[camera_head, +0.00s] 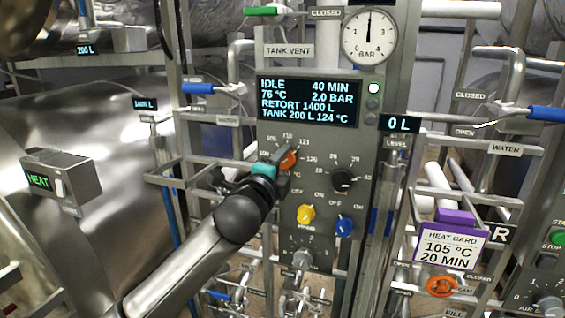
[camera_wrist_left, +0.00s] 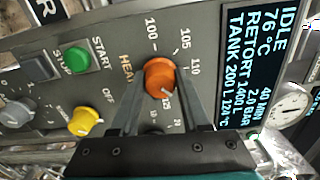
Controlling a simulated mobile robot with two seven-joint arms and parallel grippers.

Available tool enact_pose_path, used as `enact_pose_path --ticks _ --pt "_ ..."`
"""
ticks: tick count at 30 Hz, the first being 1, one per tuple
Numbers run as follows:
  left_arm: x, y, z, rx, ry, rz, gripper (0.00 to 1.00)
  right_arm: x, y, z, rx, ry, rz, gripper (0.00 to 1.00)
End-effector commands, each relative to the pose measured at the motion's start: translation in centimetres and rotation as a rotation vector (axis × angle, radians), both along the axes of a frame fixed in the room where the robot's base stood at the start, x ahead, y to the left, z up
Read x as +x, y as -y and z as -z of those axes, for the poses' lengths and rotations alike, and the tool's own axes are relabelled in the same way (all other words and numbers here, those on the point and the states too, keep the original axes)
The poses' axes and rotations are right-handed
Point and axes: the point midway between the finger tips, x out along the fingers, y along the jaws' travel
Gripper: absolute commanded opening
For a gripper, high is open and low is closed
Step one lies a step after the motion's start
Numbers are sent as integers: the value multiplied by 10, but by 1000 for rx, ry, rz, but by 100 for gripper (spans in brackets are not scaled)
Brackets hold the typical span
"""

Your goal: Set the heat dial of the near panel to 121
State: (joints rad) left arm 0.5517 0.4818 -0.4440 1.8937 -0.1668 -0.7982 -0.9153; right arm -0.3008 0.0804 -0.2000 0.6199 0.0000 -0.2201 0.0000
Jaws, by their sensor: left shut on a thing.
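The heat dial is an orange knob (camera_head: 289,160) on the grey near panel (camera_head: 275,223), below the display, with temperature marks around it. My left gripper (camera_head: 280,160) reaches it from the left and is shut on it. In the left wrist view the orange knob (camera_wrist_left: 160,72) sits between the two grey fingers of the left gripper (camera_wrist_left: 160,82). A pale pointer line shows on the knob's lower right side in that view; the mark it points at is partly hidden, so I cannot tell the exact setting. My right gripper is not in view.
The display (camera_head: 308,101) reads IDLE, 40 MIN, 76 °C, 2.0 BAR. A black knob (camera_head: 342,180), yellow knob (camera_head: 306,214) and blue knob (camera_head: 344,226) sit close by. A heat card (camera_head: 450,245) reads 105 °C, 20 MIN. Pipes and valve handles crowd both sides.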

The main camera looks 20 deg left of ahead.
Motion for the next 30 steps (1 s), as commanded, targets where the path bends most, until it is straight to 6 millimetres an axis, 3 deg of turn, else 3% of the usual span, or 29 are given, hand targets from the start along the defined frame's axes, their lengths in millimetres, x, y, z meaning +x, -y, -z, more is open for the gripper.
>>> enact_pose_path --ticks 21,22,30 --pt "0 -1 0 -88 -3 -2 0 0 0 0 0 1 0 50" --pt "0 -1 0 -88 -3 -2 47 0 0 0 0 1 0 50" --pt "0 0 0 -87 -3 -1 76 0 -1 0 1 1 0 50"
